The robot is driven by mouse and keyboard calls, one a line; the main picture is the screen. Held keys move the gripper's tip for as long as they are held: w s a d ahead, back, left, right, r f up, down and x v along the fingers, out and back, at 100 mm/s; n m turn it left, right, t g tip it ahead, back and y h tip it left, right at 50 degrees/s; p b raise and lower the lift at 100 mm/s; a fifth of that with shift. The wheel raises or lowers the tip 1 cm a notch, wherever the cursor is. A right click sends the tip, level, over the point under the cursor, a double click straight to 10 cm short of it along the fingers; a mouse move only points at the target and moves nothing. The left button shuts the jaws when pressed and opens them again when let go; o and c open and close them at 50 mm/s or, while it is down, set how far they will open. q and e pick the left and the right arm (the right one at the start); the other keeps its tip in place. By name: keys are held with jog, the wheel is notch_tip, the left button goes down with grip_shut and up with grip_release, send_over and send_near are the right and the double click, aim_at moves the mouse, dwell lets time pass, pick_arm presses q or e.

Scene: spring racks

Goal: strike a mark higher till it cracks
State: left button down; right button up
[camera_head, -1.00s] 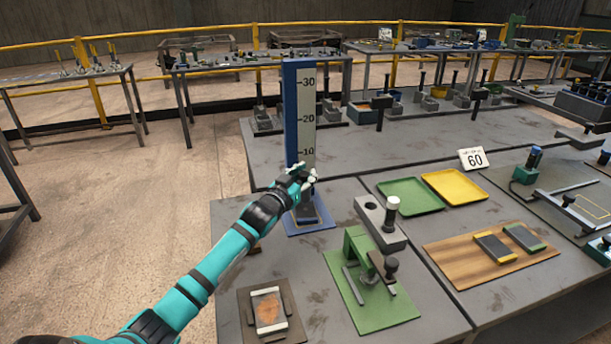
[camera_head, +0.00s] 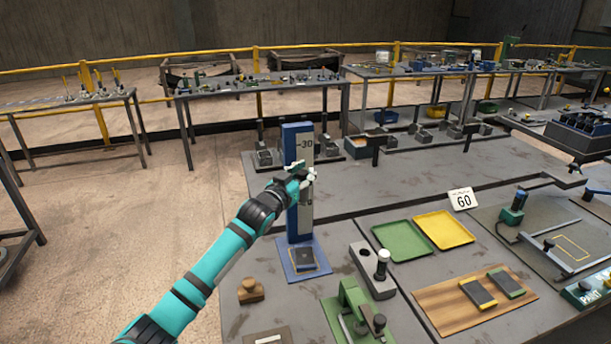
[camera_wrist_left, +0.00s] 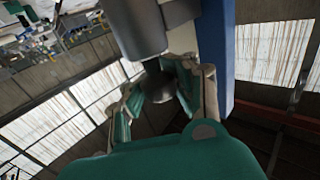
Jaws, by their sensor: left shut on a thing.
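A tall blue post (camera_head: 289,145) with a pale numbered scale stands on a blue base plate (camera_head: 323,270). The 30 mark shows above my left gripper (camera_head: 300,180), whose hand covers the scale just below it. In the left wrist view, my left gripper (camera_wrist_left: 160,88) is shut on a dark round knob (camera_wrist_left: 158,86) under a grey cylinder (camera_wrist_left: 137,28), beside the blue post (camera_wrist_left: 216,60). A dark block (camera_head: 305,258) lies on the base plate below, apart from the hand. I see no crack on it at this size. My right gripper is out of view.
A wooden stamp-like piece (camera_head: 251,291) stands left of the base. A grey block with a white-topped post (camera_head: 381,262), a green press (camera_head: 352,310) and green (camera_head: 403,241) and yellow (camera_head: 444,230) trays stand to the right. A sign reads 60 (camera_head: 462,199).

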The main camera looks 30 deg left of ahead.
pick_arm(q)
jog(key=shift+f, duration=0.15)
jog(key=c, duration=1.6)
grip_release()
jog(key=o, duration=0.6)
jog(key=shift+s+r, duration=0.35)
jog(key=shift+s, duration=0.35)
jog(key=shift+w+f, duration=0.1)
jog(key=shift+w, duration=0.15)
jog(key=shift+w+f, duration=0.1)
jog(key=s, duration=0.8)
jog(key=s+d, duration=0.1)
jog(key=s, duration=0.3)
jog(key=shift+s, duration=0.1)
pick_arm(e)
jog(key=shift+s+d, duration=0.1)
